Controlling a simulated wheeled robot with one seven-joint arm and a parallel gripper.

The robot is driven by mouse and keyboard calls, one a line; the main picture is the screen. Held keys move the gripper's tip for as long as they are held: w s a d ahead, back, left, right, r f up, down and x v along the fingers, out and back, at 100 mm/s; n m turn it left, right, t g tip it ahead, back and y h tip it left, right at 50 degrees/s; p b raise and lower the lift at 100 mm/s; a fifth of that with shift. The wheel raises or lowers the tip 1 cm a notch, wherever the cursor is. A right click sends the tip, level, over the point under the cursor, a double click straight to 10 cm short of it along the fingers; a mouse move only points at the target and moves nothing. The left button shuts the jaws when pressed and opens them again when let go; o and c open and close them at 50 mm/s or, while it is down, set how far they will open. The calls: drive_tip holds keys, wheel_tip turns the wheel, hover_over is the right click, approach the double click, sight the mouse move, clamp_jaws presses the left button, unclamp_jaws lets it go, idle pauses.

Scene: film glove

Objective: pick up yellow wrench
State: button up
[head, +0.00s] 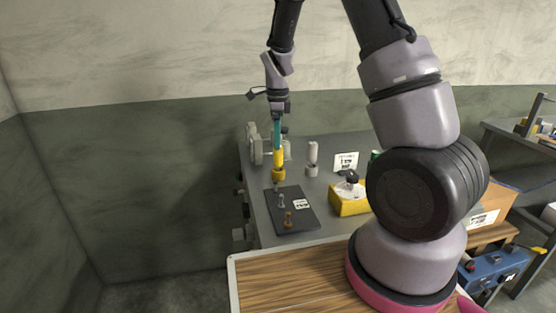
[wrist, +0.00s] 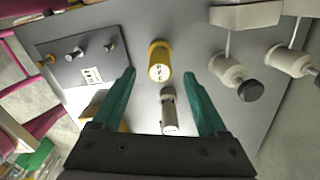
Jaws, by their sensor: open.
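A yellow upright cylinder-like piece (head: 279,172) stands on the grey bench below my gripper (head: 277,147). In the wrist view the yellow piece (wrist: 159,52) shows a round top face with dark marks, between and just beyond my open teal fingertips (wrist: 159,74).
A pale cylinder (head: 312,153) stands right of the yellow piece; it shows between my fingers in the wrist view (wrist: 169,115). A yellow box (head: 347,208) stands nearer. Pale fixtures (head: 258,147) sit at the bench's left back. Small silver pieces share the mat.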

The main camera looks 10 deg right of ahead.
sight(278, 158)
wheel_tip(278, 158, down, 8)
drive_tip(key=shift+d, duration=0.1)
idle(0.4)
clamp_jaws()
